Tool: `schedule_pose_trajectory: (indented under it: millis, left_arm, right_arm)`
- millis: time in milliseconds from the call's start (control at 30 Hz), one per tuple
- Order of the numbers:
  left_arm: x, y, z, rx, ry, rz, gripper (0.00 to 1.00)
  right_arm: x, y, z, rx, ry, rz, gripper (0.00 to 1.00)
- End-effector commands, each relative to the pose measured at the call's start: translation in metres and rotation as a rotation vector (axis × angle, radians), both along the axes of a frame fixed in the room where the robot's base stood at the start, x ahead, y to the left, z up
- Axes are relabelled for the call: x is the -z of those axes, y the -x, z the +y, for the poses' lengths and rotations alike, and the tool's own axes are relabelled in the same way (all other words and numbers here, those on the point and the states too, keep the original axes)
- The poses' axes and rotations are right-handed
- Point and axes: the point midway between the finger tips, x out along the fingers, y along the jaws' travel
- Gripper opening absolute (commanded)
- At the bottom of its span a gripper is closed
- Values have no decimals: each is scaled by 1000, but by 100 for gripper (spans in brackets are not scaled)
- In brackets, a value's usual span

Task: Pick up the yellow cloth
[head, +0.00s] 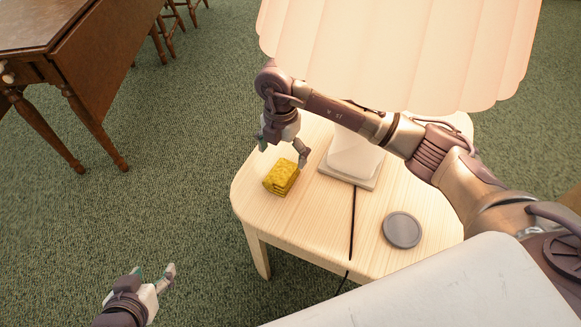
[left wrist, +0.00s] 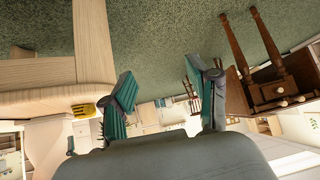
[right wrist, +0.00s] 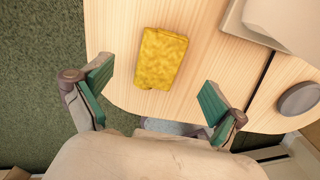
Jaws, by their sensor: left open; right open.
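The yellow cloth (head: 281,177) is a folded, textured block lying on the light wooden side table (head: 300,230), near its left edge. In the right wrist view the cloth (right wrist: 161,59) lies beyond and between the two open fingers, apart from them. My right gripper (head: 283,150) is open and empty, just above and behind the cloth. It also shows in the right wrist view (right wrist: 155,98). My left gripper (head: 155,278) is open and empty over the carpet at the lower left, away from the table. The cloth (left wrist: 83,109) also shows small in the left wrist view.
A lamp with a large pleated shade (head: 400,50) and pale base (head: 352,165) stands on the table close to my right arm. A grey disc (head: 402,230) and a dark cord (head: 352,225) are right of the cloth. A dark wooden table (head: 80,40) stands at the upper left; carpet lies between.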

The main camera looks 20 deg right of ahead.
Motion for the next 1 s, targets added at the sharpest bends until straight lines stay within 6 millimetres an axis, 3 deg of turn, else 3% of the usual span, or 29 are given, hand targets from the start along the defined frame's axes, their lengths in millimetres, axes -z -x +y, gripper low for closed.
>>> schedule_pose_trajectory:
  millis: [267, 600, 900, 1000]
  left_arm:
    - [-15, -21, -9, 11, 32, -140, 60]
    - [-59, -54, -24, 31, 100, -432, 60]
    - [-66, -56, -25, 33, 107, -464, 60]
    - [-65, -56, -25, 33, 107, -464, 60]
  right_arm:
    - [22, 2, 0, -2, -1, 1, 96]
    - [58, 4, 0, -2, -4, 1, 96]
    - [61, 4, 0, -3, -4, 0, 96]
    - [60, 4, 0, -3, -4, 0, 82]
